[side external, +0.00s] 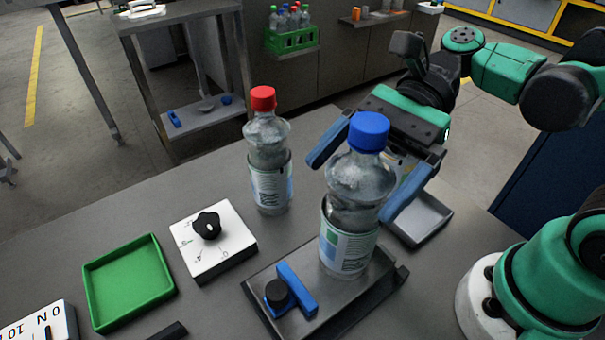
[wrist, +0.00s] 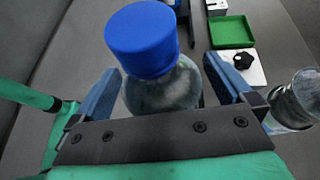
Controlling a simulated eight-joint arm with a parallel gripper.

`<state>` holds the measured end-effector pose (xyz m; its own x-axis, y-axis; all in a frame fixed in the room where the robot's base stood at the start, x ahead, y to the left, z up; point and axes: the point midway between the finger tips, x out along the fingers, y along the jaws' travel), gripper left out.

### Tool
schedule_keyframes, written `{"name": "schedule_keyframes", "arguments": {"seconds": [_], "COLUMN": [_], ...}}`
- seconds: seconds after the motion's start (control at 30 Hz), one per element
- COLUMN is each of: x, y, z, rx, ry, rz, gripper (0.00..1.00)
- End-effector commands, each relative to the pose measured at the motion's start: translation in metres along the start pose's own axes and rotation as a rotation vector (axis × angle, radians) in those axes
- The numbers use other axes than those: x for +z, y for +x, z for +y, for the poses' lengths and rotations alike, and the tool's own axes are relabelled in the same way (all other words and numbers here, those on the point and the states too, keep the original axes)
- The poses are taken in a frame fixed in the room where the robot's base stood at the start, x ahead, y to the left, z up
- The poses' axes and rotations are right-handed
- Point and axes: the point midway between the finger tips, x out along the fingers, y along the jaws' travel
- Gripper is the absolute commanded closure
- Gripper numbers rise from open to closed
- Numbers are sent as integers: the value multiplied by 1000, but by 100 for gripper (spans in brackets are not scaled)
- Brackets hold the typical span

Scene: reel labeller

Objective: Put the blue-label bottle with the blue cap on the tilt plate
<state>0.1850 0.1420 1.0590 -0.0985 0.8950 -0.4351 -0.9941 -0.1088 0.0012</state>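The bottle with the blue cap (side external: 346,215) has a white label with blue and green patches. It stands upright on the grey metal plate (side external: 343,303), which carries a blue bar and a black knob and appears to be the tilt plate. The blue cap (wrist: 142,40) is large in the wrist view. My gripper (side external: 351,190) has one blue finger on each side of the bottle's upper part. The fingers are spread, with gaps visible between them and the bottle. The bottle hides part of the gripper in the side view.
A red-capped bottle (side external: 268,160) stands left of the plate. A white box with a black dial (side external: 213,240) and a green tray (side external: 128,282) lie further left. A small grey tray (side external: 420,220) sits behind the plate. A green crate of bottles (side external: 291,38) is in the background.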

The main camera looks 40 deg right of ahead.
Motion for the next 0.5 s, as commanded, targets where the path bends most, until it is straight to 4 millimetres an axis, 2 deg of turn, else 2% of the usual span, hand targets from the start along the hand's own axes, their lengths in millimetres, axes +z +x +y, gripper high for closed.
{"name": "schedule_keyframes", "arguments": {"seconds": [0.2, 0.5], "x": [3, 2], "y": [-2, -49], "z": [0, -1], "rx": [0, -6], "ry": [0, 4], "rz": [0, 1], "gripper": [0, 0]}}
